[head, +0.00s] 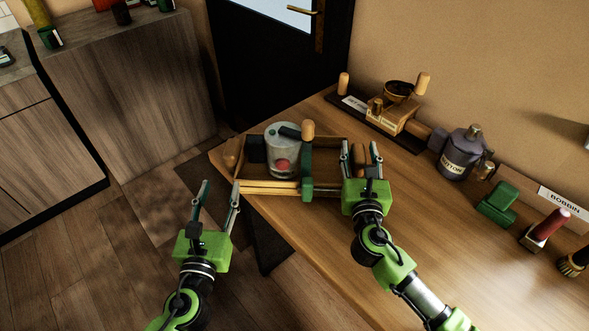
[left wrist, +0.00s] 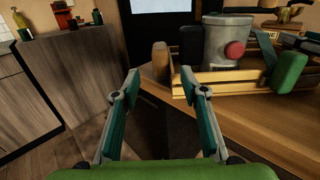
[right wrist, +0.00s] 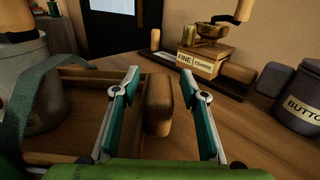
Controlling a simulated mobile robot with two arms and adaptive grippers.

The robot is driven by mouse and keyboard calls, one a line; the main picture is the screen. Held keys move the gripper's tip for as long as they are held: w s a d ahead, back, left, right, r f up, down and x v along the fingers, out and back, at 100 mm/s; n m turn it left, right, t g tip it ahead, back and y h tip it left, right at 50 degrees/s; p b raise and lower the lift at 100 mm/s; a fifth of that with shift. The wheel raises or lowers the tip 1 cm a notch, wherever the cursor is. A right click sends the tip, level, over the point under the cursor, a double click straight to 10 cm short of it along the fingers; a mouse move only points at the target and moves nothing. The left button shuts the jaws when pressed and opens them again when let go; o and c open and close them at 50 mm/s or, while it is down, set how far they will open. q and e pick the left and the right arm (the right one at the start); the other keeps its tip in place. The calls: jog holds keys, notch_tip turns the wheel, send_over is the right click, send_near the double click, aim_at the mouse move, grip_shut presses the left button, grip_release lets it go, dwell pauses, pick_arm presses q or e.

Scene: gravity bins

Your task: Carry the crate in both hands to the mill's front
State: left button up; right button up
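The wooden crate (head: 270,187) sits on the near left part of the bench, with a rounded handle at each end. It holds a grey canister with a red spot (head: 284,150) and a green item (head: 306,170). My left gripper (head: 221,184) is open and empty, short of the crate's left handle (head: 231,153); that handle also shows beyond its fingertips in the left wrist view (left wrist: 160,62). My right gripper (head: 360,148) is open, its fingers on either side of the right handle (right wrist: 158,103) with gaps showing. The mill (head: 392,117) stands at the back, with a FINE/COARSE label.
A BUTTON jar (head: 459,155), a green block (head: 497,203) and a red-topped item (head: 549,226) by a BOBBIN sign stand along the bench's right side. Bare bench top lies between the crate and the mill. A wooden cabinet (head: 130,90) is at the left.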

jog(key=shift+s, duration=0.15)
pick_arm(q)
jog(key=shift+s, duration=0.45)
pick_arm(e)
jog(key=s, duration=0.7)
jog(key=s+a, duration=0.1)
jog(key=s, duration=0.3)
jog(key=shift+s, duration=0.35)
pick_arm(q)
jog(key=o, duration=1.2)
jog(key=shift+o, duration=0.2)
jog(key=shift+r, duration=0.1)
notch_tip(320, 180, up, 6)
jog(key=p, duration=0.6)
jog(key=shift+r+p, duration=0.15)
jog(key=shift+p, duration=0.2)
pick_arm(e)
notch_tip(320, 180, up, 7)
jog(key=shift+f, duration=0.15)
